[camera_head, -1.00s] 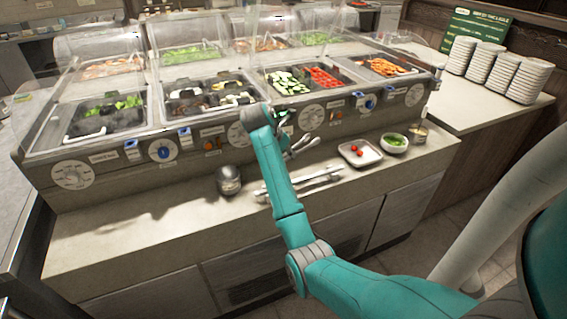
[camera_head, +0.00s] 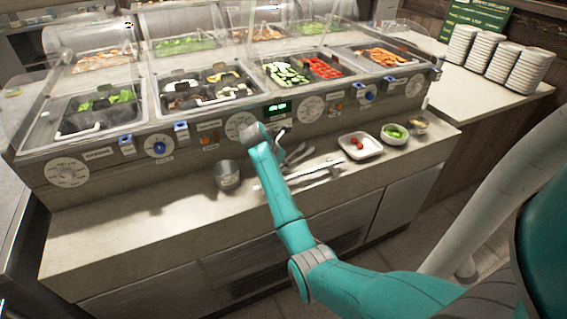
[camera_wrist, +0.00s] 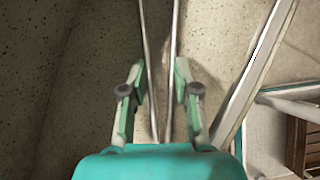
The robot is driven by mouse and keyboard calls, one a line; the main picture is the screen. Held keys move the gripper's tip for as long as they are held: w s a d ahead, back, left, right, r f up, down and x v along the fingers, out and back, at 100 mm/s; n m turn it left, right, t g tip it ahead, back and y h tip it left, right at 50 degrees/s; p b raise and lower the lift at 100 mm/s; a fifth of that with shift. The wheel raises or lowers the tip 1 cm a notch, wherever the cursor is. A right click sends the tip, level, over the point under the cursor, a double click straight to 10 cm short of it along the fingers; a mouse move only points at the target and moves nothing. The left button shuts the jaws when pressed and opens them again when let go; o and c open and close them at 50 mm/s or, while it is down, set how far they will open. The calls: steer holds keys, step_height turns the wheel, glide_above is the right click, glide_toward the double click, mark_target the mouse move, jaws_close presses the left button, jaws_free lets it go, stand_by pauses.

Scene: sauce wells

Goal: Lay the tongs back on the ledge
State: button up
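The tongs (camera_head: 297,156) are silver and stick out from my gripper (camera_head: 282,138) toward the lower right, just above or at the ledge. I cannot tell if they touch it. In the wrist view, the two thin arms of the tongs (camera_wrist: 149,45) run between the fingers of my gripper (camera_wrist: 160,75), which are closed in on them from both sides. The ledge (camera_head: 130,222) is the pale speckled counter strip in front of the sauce wells. My forearm hides part of the ledge in the head view.
A metal rest bar (camera_head: 318,177) lies on the ledge, partly behind my arm; it also shows in the wrist view (camera_wrist: 250,80). A metal cup (camera_head: 227,175) stands to its left. The left ledge is clear.

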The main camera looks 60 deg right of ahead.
steer(key=shift+f, duration=0.1)
steer(key=o, duration=0.6)
steer(key=shift+c, duration=0.2)
steer(key=v, duration=1.2)
